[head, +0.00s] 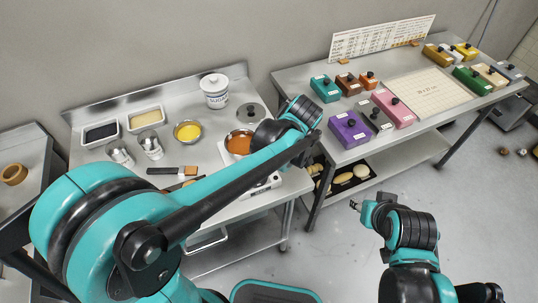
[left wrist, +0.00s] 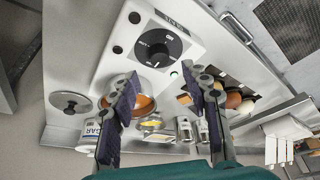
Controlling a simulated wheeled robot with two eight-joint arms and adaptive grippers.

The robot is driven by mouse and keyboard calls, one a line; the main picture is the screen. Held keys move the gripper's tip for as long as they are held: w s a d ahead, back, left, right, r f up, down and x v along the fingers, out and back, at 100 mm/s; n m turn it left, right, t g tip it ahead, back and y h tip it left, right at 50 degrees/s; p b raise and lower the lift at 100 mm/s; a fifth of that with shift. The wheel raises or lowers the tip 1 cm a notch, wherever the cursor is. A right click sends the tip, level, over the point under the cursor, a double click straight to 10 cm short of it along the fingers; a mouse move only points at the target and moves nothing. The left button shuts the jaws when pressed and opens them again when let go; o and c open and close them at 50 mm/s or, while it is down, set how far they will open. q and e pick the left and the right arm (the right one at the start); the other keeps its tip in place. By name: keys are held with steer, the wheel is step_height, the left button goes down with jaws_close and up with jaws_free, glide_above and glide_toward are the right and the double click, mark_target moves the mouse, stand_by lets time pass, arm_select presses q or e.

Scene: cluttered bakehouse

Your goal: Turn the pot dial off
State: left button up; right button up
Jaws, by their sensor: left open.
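The black round dial (left wrist: 157,48) sits on the front of a white hot plate (left wrist: 117,65) in the left wrist view. A pot with orange contents (left wrist: 146,104) stands on the hot plate; it also shows in the head view (head: 238,143), partly behind my left arm. My left gripper (left wrist: 161,76) is open and empty, its two dark fingers spread, with the dial beyond the tips and apart from them. In the head view the left arm hides its fingers and the dial. My right gripper (head: 355,205) hangs over the floor at right; its jaws are too small to read.
The steel table (head: 95,170) also bears a sugar jar (head: 215,92), a pot lid (head: 251,113), a bowl of yellow (head: 188,132), cans (head: 150,145) and a brush (head: 170,171). A second table at right holds coloured boxes (head: 348,130). Floor in front is clear.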

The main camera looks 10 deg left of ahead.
arm_select(q)
steer(key=v, duration=0.6)
stand_by(0.3)
steer(key=s+a+f+m+t+h+b, duration=0.2)
steer(key=s+a+f+m+t+h, duration=0.2)
steer(key=s+a+m, duration=0.5)
steer(key=m+t, duration=0.2)
steer(key=m, duration=0.5)
steer(key=shift+s+a+f, duration=0.2)
steer(key=shift+s+a, duration=0.05)
steer(key=shift+a, duration=0.05)
